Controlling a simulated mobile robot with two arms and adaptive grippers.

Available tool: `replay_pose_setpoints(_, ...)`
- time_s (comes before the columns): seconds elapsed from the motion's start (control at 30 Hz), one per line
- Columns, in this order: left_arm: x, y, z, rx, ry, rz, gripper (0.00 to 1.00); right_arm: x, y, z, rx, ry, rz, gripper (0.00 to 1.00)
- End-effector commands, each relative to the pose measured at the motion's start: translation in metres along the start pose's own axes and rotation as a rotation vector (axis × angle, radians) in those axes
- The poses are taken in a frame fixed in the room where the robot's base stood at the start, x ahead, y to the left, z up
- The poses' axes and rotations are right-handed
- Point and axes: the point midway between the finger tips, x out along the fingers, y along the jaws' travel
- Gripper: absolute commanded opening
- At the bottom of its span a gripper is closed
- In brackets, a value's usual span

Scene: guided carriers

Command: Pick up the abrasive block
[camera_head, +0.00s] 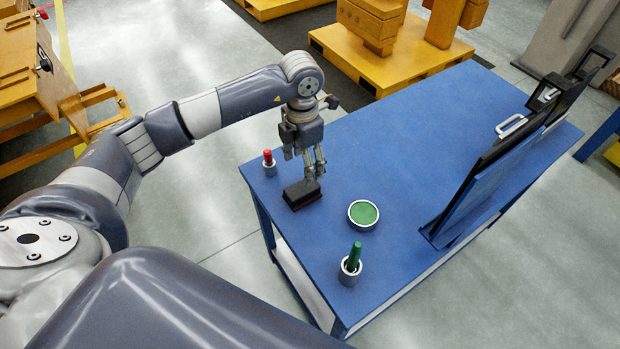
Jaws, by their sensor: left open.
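The abrasive block (302,194) is a dark block with a reddish-brown lower edge. It lies on the blue table (400,130) near its left edge. My left gripper (304,167) points down just above the block and is open, with its fingers over the block's far side. I cannot tell whether the fingertips touch it. My right gripper is not in view.
A red peg in a grey holder (269,163) stands just left of my left gripper. A round green-topped dish (363,214) and a green peg in a grey holder (351,265) stand nearer. A dark panel with handles (490,160) leans upright on the right. The table's middle is clear.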

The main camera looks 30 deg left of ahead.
Motion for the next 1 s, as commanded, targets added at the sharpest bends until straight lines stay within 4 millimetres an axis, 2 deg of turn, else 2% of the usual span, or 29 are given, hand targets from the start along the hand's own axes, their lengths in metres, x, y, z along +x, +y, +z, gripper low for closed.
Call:
replay_pose_setpoints(0.13,0.023,-0.002,-0.002,0.001,0.006,-0.004,0.63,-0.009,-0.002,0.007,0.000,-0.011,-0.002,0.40)
replay_pose_setpoints(0.23,0.038,-0.001,-0.001,0.000,0.005,-0.004,0.63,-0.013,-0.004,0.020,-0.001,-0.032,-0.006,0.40)
replay_pose_setpoints(0.4,0.051,-0.001,-0.001,0.002,0.002,-0.003,0.63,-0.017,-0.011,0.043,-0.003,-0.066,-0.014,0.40)
replay_pose_setpoints(0.47,0.055,-0.001,-0.001,0.001,0.003,-0.003,0.63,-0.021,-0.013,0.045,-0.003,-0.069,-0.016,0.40)
replay_pose_setpoints(0.57,0.066,-0.001,-0.003,-0.001,0.006,-0.005,0.63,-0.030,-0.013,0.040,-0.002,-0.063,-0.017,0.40)
replay_pose_setpoints(0.67,0.080,0.000,-0.004,0.000,0.006,-0.005,0.63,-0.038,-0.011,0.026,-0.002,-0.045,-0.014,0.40)
replay_pose_setpoints(0.8,0.098,0.000,-0.003,0.000,0.003,-0.004,0.63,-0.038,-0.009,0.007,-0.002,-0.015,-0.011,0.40)
replay_pose_setpoints(1.0,0.104,0.001,-0.003,0.001,0.001,-0.002,0.63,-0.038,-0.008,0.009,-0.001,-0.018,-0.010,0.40)
